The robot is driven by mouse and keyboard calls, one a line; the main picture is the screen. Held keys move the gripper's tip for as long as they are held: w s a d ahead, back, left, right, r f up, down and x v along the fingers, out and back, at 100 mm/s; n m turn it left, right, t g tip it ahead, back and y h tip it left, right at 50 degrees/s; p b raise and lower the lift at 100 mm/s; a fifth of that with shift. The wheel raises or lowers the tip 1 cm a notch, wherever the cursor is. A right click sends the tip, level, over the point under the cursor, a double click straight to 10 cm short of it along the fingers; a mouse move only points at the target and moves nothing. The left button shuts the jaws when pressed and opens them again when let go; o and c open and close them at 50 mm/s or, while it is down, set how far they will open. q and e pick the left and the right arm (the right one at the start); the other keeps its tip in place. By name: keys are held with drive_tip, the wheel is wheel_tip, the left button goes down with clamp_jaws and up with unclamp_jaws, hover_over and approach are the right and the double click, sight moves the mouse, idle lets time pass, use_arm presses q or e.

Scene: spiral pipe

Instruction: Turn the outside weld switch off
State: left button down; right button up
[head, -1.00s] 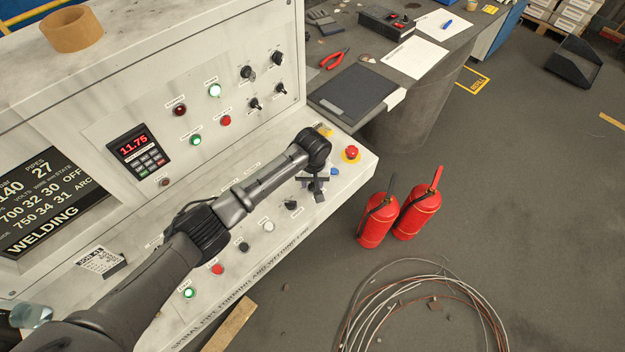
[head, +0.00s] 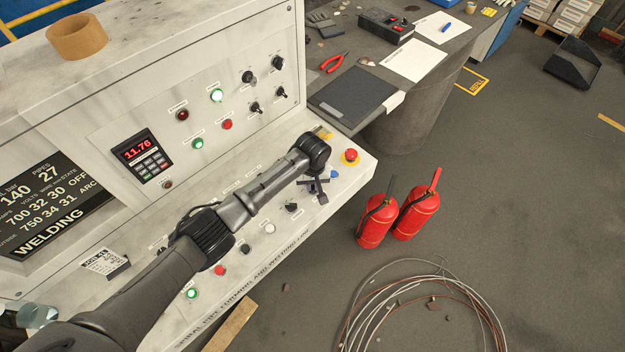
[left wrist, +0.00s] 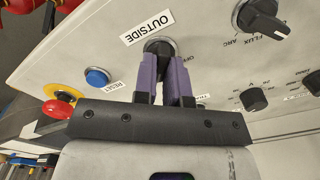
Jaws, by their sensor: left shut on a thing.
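The outside weld switch is a black knob (left wrist: 159,46) beside the white "OUTSIDE" label (left wrist: 147,27) on the sloped desk panel, with "OFF" lettering to the right. My left gripper (left wrist: 166,88) has its two purple fingers on either side of this knob and is shut on it. The fingers hide most of the knob, so I cannot tell its exact setting. In the head view, my left gripper (head: 319,188) points down at the panel's right end, and the arm's end hides the switch. My right gripper is not in view.
A red emergency button (head: 351,155) on a yellow base and a blue reset button (left wrist: 97,77) sit close to the gripper. Other knobs, including the flux/arc knob (left wrist: 262,17), are nearby. Two red fire extinguishers (head: 376,220) stand on the floor beyond the panel edge.

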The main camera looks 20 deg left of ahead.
use_arm(q)
drive_tip(key=n+p, duration=0.1)
drive_tip(key=p, duration=0.1)
drive_tip(key=n+p, duration=0.4)
drive_tip(key=shift+s+r, duration=0.1)
drive_tip(key=shift+r, duration=0.15)
drive_tip(key=n+p, duration=0.2)
drive_tip(key=n, duration=0.1)
drive_tip(key=n+p, duration=0.1)
drive_tip(key=n, duration=0.3)
drive_tip(key=shift+f+n, duration=0.15)
drive_tip(key=shift+n, duration=0.15)
drive_tip(key=shift+s+n+p, duration=0.1)
drive_tip(key=shift+n+p, duration=0.5)
drive_tip(key=shift+n, duration=1.4)
drive_tip(key=shift+a, duration=0.1)
drive_tip(key=c, duration=1.2)
unclamp_jaws()
drive_tip(key=shift+f, duration=0.1)
